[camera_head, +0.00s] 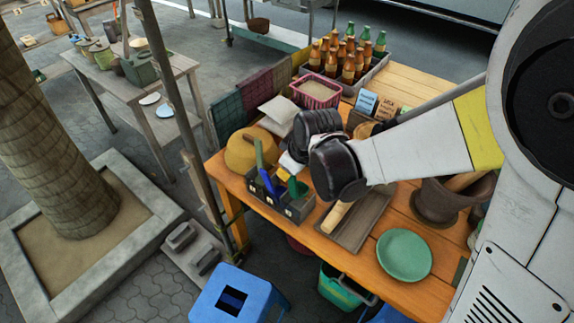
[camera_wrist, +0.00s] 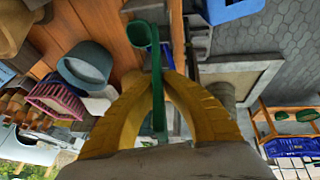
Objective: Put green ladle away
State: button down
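The green ladle shows in the wrist view with its round bowl (camera_wrist: 140,34) beyond the fingertips and its straight handle running back between the fingers. My gripper's yellow fingers (camera_wrist: 166,72) come together on the handle. In the head view, my gripper (camera_head: 285,175) hangs above a dark divided utensil holder (camera_head: 297,211) at the table's front left edge. The ladle's green bowl (camera_head: 297,187) shows just over the holder's right part. I cannot tell whether it touches the holder. Most of the handle is hidden by my wrist there.
A grey tray (camera_head: 357,222) with a wooden rolling pin, a green plate (camera_head: 403,253) and a mortar (camera_head: 446,201) lie right. A yellow rounded object (camera_head: 240,152) and pink basket (camera_head: 317,92) are behind.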

notch_tip(320, 180, down, 7)
jog(key=b, duration=0.6)
jog(key=shift+f, duration=0.15)
jog(key=c, duration=1.5)
grip_release()
jog(key=shift+c, duration=0.2)
jog(key=v, duration=1.2)
jog(key=s+d+r+m+t+h, duration=0.2)
jog(key=s+d+m, duration=0.8)
jog(key=d, duration=0.6)
jog(key=shift+s+r+m+t+h, duration=0.3)
jog(key=shift+s+r+m+t, duration=0.15)
jog(key=shift+s+r, duration=0.3)
